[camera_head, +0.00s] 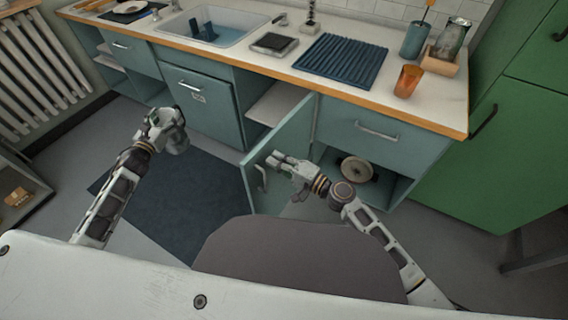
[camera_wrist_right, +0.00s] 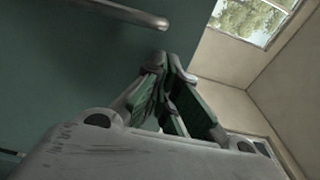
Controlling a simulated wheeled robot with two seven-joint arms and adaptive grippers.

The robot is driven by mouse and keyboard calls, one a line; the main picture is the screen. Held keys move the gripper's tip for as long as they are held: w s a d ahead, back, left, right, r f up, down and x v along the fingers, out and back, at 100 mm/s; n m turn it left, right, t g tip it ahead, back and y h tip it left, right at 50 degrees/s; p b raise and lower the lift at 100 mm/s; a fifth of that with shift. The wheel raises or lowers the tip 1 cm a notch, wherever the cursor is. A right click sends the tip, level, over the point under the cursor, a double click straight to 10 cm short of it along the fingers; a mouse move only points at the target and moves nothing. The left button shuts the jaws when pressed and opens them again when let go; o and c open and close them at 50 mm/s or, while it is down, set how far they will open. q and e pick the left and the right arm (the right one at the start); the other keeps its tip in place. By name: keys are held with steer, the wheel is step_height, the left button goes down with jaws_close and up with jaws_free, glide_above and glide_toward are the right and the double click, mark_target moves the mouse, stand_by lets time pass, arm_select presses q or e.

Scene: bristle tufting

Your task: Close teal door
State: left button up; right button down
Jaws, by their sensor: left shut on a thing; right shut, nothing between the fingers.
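The teal door (camera_head: 290,135) stands open, swung out from the counter. Its bar handle (camera_head: 263,178) is near its free edge, on the face turned toward my right arm. My right gripper (camera_head: 278,160) is shut and empty close to that face, near the handle; contact is unclear. In the right wrist view, the fingers (camera_wrist_right: 168,88) are together before the teal panel (camera_wrist_right: 60,75), with the handle (camera_wrist_right: 125,12) above left. My left gripper (camera_head: 170,118) is shut on a small grey rounded thing (camera_head: 178,142), over the floor left of the door.
An open shelf (camera_head: 275,104) shows behind the door. Right of it, an open compartment under a drawer (camera_head: 375,134) holds a round beige thing (camera_head: 357,170). A dark mat (camera_head: 200,195) covers the floor. A brown round surface (camera_head: 300,262) lies close in front of me.

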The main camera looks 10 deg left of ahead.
steer(key=shift+x, duration=1.05)
steer(key=shift+a, duration=0.1)
